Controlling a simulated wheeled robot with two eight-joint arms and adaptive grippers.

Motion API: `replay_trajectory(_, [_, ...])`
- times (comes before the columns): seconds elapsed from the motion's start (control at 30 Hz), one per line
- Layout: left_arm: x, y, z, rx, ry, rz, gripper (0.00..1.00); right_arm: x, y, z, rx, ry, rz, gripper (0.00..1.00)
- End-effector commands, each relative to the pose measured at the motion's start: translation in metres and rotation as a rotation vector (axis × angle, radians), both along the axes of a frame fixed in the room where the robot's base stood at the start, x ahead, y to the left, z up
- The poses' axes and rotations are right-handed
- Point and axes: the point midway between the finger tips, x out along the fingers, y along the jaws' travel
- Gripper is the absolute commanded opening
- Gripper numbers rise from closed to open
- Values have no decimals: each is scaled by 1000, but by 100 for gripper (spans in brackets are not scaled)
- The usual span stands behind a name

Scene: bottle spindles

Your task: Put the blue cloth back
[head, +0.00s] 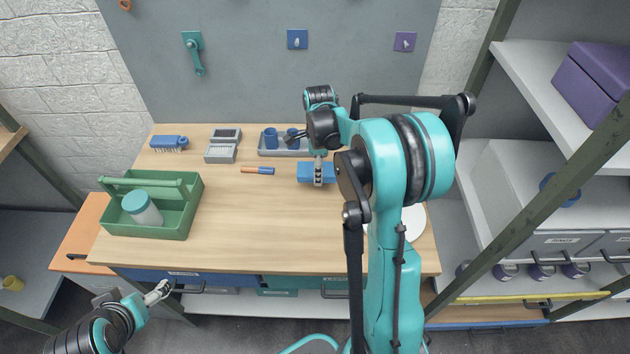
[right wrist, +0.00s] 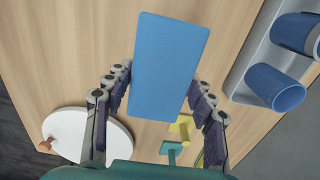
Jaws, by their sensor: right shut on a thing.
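The blue cloth (head: 304,172) is a flat blue rectangular block over the middle of the workbench (head: 250,220). My right gripper (head: 319,180) is shut on the cloth. In the right wrist view the cloth (right wrist: 168,65) sits between the two fingers, its long side pointing away from the palm. I cannot tell whether it touches the bench. My left gripper (head: 160,290) is low at the bench's front left, by a drawer handle (head: 188,290). It looks empty, but its jaw opening is too small to judge.
A grey tray (head: 285,152) with blue cups (head: 270,138) stands behind the cloth. A green caddy (head: 190,215) with a jar (head: 142,208) is at left. A brush (head: 168,142), grey boxes (head: 220,153) and an orange-and-blue tool (head: 257,170) lie nearby. The middle front is clear.

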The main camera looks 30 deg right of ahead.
Motion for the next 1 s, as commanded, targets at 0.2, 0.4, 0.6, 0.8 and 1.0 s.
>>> replay_trajectory(0.2, [0, 0, -6, 0, 0, 0, 82, 9, 4, -12, 0, 0, 0, 19])
replay_trajectory(0.4, [0, 0, -20, 0, 0, 0, 82, 9, 4, -43, 0, 0, 0, 19])
replay_trajectory(0.6, [0, 0, -20, 0, 0, 0, 82, 9, 4, -46, 0, 0, 0, 19])
replay_trajectory(0.8, [0, 0, -22, 0, 0, 0, 82, 9, 4, -49, 0, 0, 0, 19])
replay_trajectory(1.0, [0, 0, -22, 0, 0, 0, 82, 9, 4, -49, 0, 0, 0, 76])
